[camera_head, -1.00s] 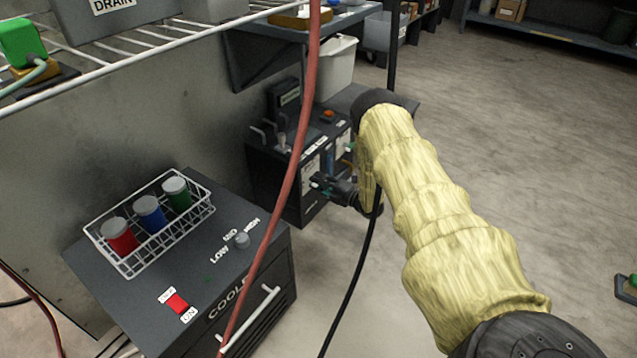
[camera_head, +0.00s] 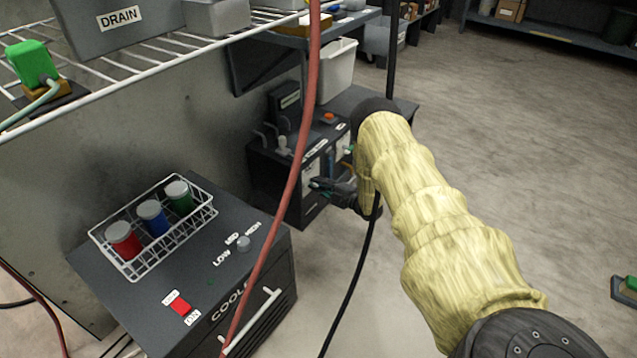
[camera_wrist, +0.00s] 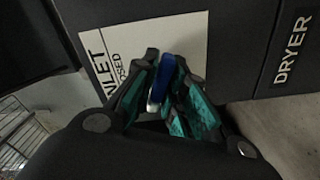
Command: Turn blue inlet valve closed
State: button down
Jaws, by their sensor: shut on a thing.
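The blue inlet valve handle (camera_wrist: 163,78) shows in the wrist view between the teal-padded fingers of my gripper (camera_wrist: 165,92). The fingers are shut on it. Behind it is a white label (camera_wrist: 112,48) with "LET" and part of "CLOSED" readable; the fingers hide the rest of the label. In the head view my gripper (camera_head: 318,186) is at the front face of a dark box (camera_head: 262,180) beyond the cooler. The blue handle is too small and covered to make out clearly in the head view.
The cooler (camera_head: 150,300), with a wire rack of three capped jars, stands at front left. A red hose (camera_head: 301,130) hangs across the view in front of the dark box. A wire shelf (camera_head: 130,60) is above left. Open floor (camera_head: 500,130) lies at right.

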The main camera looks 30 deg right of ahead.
jog(key=m+p, duration=0.1)
jog(key=m, duration=0.5)
jog(key=shift+s, duration=0.1)
jog(key=m+p, duration=0.1)
jog(key=m, duration=0.5)
jog(key=shift+f+m, duration=0.1)
jog(key=shift+m, duration=0.3)
jog(key=c, duration=1.5)
grip_release()
jog(key=v, duration=1.2)
jog(key=shift+d, duration=0.1)
